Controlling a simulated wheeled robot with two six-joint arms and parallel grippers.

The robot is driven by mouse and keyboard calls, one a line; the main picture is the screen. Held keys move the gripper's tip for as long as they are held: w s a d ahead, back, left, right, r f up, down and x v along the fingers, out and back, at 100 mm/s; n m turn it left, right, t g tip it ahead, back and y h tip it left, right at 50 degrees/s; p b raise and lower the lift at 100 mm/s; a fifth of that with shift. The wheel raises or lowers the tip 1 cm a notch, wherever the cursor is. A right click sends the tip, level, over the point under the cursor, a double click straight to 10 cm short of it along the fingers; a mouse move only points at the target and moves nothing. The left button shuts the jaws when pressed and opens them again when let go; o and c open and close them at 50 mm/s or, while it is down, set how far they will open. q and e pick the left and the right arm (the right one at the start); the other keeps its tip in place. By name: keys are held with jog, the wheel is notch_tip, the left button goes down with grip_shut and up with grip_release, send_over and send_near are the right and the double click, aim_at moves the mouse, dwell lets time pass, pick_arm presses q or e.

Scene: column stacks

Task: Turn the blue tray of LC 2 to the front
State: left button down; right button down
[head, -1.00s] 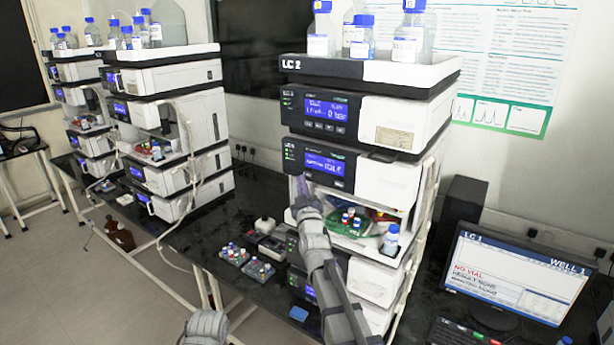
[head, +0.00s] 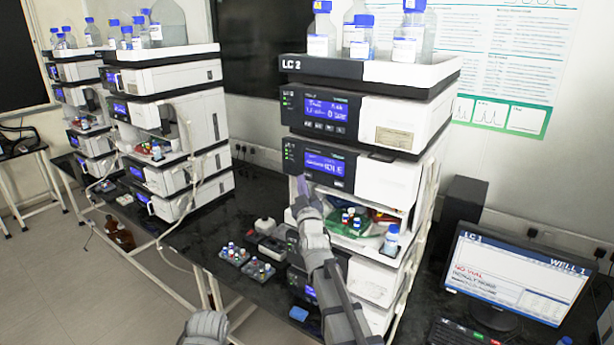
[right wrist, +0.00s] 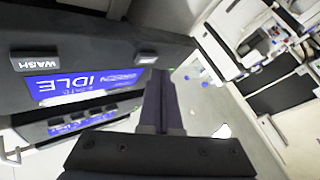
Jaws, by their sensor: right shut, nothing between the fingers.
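The LC 2 stack (head: 322,68) stands on the black bench in the head view. Its sampler module (head: 325,165) has a lit screen reading IDLE, which also shows in the right wrist view (right wrist: 85,86). Below it is an open bay with a green tray (head: 368,243) and several capped vials (head: 350,218), mostly blue-capped. I cannot pick out a blue tray. My right gripper (head: 301,186) is shut and empty, in front of the left side of the sampler. In the right wrist view its fingers (right wrist: 160,88) point near a small button (right wrist: 147,58); contact is unclear. My left gripper is out of view.
Two small vial racks (head: 260,270) sit on the bench left of the stack. A monitor (head: 517,276) and a dark speaker-like box (head: 460,215) stand to the right. Solvent bottles (head: 408,35) top the stack. Other stacks (head: 165,75) stand further left.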

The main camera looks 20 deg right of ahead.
jog(key=shift+w+d, duration=0.1)
jog(key=shift+w+d, duration=0.15)
jog(key=shift+d, duration=0.05)
jog(key=shift+w+d, duration=0.25)
jog(key=shift+d, duration=0.05)
dwell(0.8)
jog(key=shift+s, duration=0.1)
jog(key=shift+s+a, duration=0.45)
jog(key=shift+a, duration=0.2)
jog(key=shift+s+a, duration=0.8)
jog(key=shift+a, duration=0.2)
jog(key=shift+s+a, duration=0.75)
jog(key=shift+a, duration=0.25)
